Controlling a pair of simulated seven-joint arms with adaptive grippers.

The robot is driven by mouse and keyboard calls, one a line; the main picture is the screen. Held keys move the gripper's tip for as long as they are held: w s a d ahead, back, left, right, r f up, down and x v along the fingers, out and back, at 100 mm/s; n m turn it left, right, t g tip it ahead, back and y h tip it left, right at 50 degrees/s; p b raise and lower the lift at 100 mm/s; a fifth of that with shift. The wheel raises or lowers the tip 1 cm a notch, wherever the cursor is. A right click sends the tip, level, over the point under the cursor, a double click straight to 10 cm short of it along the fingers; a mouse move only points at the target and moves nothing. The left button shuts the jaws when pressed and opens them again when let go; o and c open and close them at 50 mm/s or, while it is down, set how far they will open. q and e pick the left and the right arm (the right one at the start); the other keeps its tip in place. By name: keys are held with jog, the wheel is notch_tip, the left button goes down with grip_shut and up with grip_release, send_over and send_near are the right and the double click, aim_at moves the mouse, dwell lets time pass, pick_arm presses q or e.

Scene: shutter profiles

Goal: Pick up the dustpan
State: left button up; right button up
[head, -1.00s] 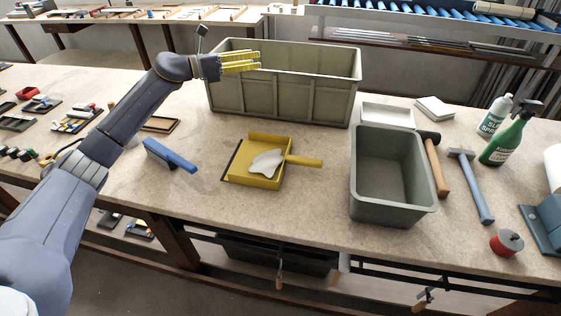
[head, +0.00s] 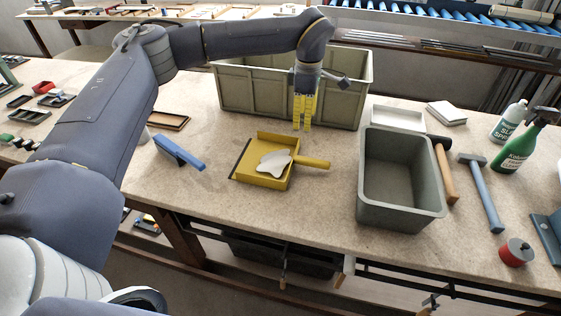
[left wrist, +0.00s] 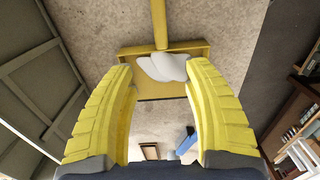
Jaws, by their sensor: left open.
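The yellow dustpan (head: 247,170) lies on the workbench with its handle (head: 313,162) pointing right. A white, crumpled-looking piece (head: 274,164) lies in its pan. My left gripper (head: 302,127) is open and empty, pointing down above and behind the dustpan handle, in front of the large bin. In the left wrist view the dustpan (left wrist: 195,50) shows beyond the open yellow fingers (left wrist: 165,85), with its handle (left wrist: 160,20) running up to the top edge. The fingers do not touch it. My right gripper is not in view.
A large olive bin (head: 235,92) stands behind the dustpan. A grey-green tub (head: 366,192) stands to its right, with a hammer (head: 482,190) and spray bottles (head: 522,145) beyond. A blue-handled brush (head: 180,152) lies to its left. The bench in front is clear.

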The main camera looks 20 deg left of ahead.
aim_at(302, 158)
pick_arm(q)
notch_tip(302, 158, down, 17)
jog(key=shift+s+d+r, duration=0.1)
jog(key=shift+d, duration=0.05)
dwell(0.7)
grip_shut()
dwell(0.4)
